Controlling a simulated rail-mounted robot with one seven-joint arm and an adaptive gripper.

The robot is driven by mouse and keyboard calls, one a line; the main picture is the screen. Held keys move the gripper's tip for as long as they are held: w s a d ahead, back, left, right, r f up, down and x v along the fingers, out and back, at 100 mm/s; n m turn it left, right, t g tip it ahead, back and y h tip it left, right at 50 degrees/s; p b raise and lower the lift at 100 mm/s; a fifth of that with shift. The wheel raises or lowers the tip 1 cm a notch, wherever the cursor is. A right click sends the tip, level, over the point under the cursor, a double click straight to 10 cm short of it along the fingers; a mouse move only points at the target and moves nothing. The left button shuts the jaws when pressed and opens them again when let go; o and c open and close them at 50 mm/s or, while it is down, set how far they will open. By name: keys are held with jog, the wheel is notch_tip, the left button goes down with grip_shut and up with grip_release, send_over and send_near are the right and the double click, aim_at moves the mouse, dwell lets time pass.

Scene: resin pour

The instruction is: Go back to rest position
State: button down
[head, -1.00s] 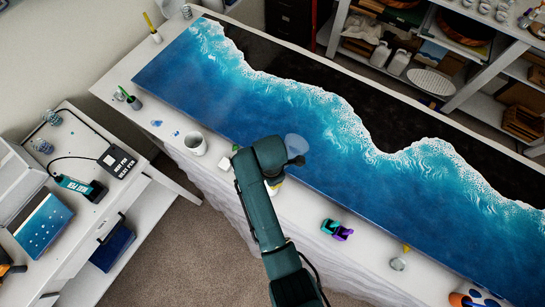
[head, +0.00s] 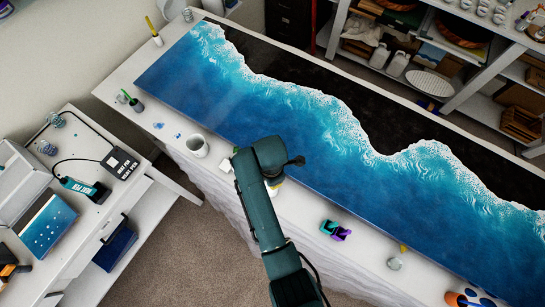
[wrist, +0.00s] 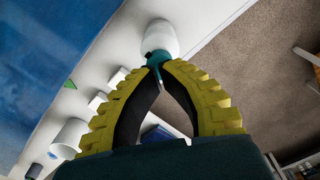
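My gripper (wrist: 161,70) has two yellow ribbed fingers with dark inner pads. They curve in and their tips come close together over the front strip of the white table. A white rounded thing with a teal part (wrist: 160,36) shows at and beyond the fingertips in the wrist view. I cannot tell whether the fingers hold its teal part or it lies behind them. In the head view my arm hides most of the gripper. The blue wave painting (head: 300,145) lies just beyond it.
A white cup (head: 197,147) stands left of my arm. Small teal and purple things (head: 336,231) and a clear cup (head: 394,263) lie to the right. A side bench (head: 75,235) with a heat pen (head: 80,186) is at left. Shelves (head: 470,95) stand behind.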

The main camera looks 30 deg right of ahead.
dwell(0.3)
jog(key=shift+a, duration=0.25)
jog(key=w+a+r+m+t, duration=0.2)
jog(key=w+r+t, duration=0.3)
jog(key=r, duration=0.8)
jog(key=w+a+r+m+t, duration=0.15)
jog(key=w+r+t, duration=0.4)
jog(key=r, duration=0.65)
jog(key=s+r+m+t, duration=0.3)
jog(key=r+m+t, duration=0.1)
jog(key=r, duration=0.6)
jog(key=s+a+r+m+t, duration=0.1)
jog(key=s+r+m+t, duration=0.2)
jog(key=r+m, duration=0.3)
jog(key=s+r+m+t, duration=0.4)
jog(key=r+m, duration=0.1)
jog(key=r, duration=1)
jog(key=shift+a+r+t+h, duration=0.25)
jog(key=shift+a+t+h, duration=0.05)
jog(key=shift+t+h, duration=0.1)
